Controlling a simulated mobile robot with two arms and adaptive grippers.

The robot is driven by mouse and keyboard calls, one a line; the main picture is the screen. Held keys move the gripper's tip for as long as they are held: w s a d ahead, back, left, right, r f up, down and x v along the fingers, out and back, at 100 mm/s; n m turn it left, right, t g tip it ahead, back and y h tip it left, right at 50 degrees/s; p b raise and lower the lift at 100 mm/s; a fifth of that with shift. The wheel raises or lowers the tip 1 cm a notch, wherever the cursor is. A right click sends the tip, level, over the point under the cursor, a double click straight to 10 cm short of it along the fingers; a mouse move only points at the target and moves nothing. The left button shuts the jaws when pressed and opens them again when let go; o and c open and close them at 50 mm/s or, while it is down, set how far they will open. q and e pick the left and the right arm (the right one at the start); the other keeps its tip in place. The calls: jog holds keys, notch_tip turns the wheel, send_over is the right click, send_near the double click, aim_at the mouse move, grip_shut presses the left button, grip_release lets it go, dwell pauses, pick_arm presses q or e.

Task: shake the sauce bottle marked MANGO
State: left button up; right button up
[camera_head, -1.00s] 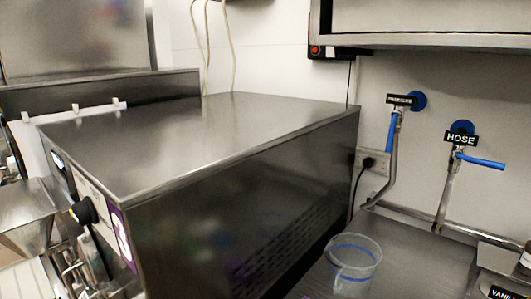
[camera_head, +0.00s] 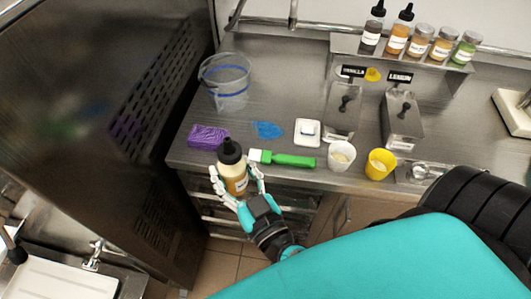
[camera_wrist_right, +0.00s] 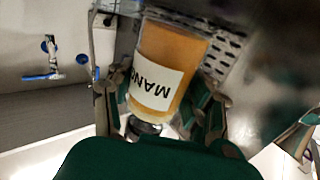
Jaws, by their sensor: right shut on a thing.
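My right gripper (camera_head: 235,180) is shut around a sauce bottle (camera_head: 236,183) with a black cap, amber contents and a pale label. In the head view the bottle is roughly upright, cap up and slightly tilted, in front of the counter's front edge. In the right wrist view the bottle (camera_wrist_right: 172,62) sits between the fingers (camera_wrist_right: 160,95), its label showing upside-down letters that read MANG; the rest is hidden. My left gripper is not in view.
Several bottles and jars stand on a rear shelf (camera_head: 400,55). A large steel machine (camera_head: 120,100) stands at left.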

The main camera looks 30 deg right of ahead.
jog(key=d, duration=0.2)
jog(key=shift+d, duration=0.4)
jog(key=shift+a, duration=1.05)
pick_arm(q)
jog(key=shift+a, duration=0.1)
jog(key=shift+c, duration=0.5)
pick_arm(e)
jog(key=d, duration=0.6)
jog(key=shift+d, duration=0.15)
